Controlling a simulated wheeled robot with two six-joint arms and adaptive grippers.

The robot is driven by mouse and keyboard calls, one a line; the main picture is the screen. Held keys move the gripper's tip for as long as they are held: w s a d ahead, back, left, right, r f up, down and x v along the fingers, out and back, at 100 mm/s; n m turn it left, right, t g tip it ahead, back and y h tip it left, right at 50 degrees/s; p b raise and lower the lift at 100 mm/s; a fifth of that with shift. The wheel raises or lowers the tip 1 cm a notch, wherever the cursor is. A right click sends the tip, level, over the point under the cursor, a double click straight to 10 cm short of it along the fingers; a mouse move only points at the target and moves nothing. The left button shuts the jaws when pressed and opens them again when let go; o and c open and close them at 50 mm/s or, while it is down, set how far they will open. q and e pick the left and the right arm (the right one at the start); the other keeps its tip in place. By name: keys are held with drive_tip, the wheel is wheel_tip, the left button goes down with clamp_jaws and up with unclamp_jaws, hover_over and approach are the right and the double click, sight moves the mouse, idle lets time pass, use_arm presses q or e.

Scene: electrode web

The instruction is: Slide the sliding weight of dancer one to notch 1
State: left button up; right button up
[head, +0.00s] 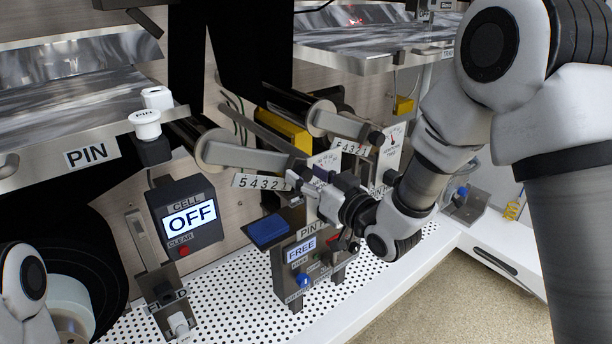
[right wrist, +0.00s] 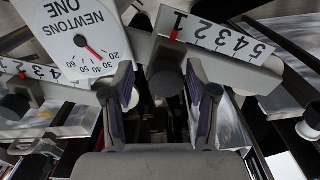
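The front dancer arm (head: 245,157) carries a number scale (head: 260,182) reading 5 4 3 2 1. My right gripper (head: 318,178) is at its right end, by the 1. In the right wrist view that scale (right wrist: 220,37) is at the upper right, with a red pointer beside the 1. A dark round block, apparently the sliding weight (right wrist: 166,82), lies between the fingers of my right gripper (right wrist: 162,92). The fingers stand apart, with gaps showing beside the block; contact is unclear. A gauge marked NEWTONS ONE (right wrist: 85,40) is beside it. My left gripper is not in view.
A second dancer arm (head: 340,124) with its own scale (head: 350,147) is behind. A box reading FREE (head: 301,250) stands below my right gripper. A box reading OFF (head: 190,217) is at the left. The perforated deck (head: 235,285) has bare room.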

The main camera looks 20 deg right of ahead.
drive_tip(key=shift+s, duration=0.1)
drive_tip(key=v, duration=0.7)
drive_tip(key=shift+s+d, duration=0.1)
drive_tip(key=shift+s, duration=0.05)
idle(0.3)
